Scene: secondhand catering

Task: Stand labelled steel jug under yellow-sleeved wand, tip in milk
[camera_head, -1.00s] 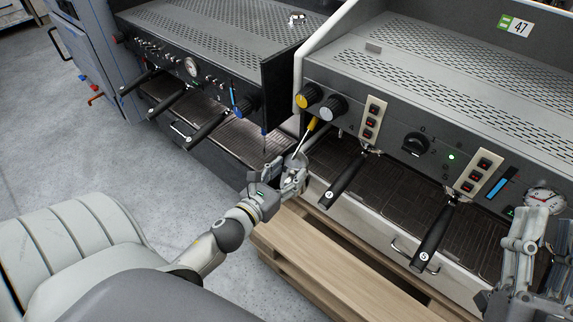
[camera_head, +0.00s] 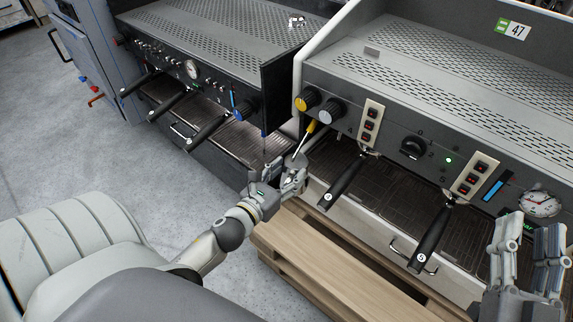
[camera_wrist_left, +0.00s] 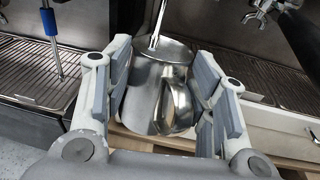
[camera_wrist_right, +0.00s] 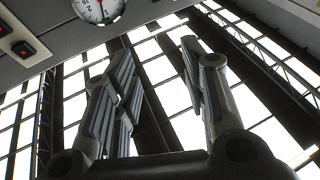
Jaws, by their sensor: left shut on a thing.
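The steel jug (camera_wrist_left: 145,92) fills the space between my left gripper's fingers in the left wrist view, its loop handle (camera_wrist_left: 181,106) facing the camera. My left gripper (camera_wrist_left: 162,95) is shut on it; in the head view the gripper (camera_head: 284,180) is in front of the right machine's left end. The yellow-sleeved wand (camera_head: 311,126) slants down to the jug's top (camera_head: 297,160). Its steel tube (camera_wrist_left: 157,30) reaches the jug's mouth; I cannot tell how deep the tip sits. No milk or label is visible. My right gripper (camera_head: 527,250) is open and empty, also in its wrist view (camera_wrist_right: 160,85).
The right machine (camera_head: 440,130) has two black-handled portafilters (camera_head: 345,182) over its drip tray (camera_head: 388,190). A dark machine (camera_head: 195,75) stands at the left, with a blue-sleeved wand (camera_wrist_left: 50,28). A wooden pallet (camera_head: 320,255) lies below. Grey floor is clear at left.

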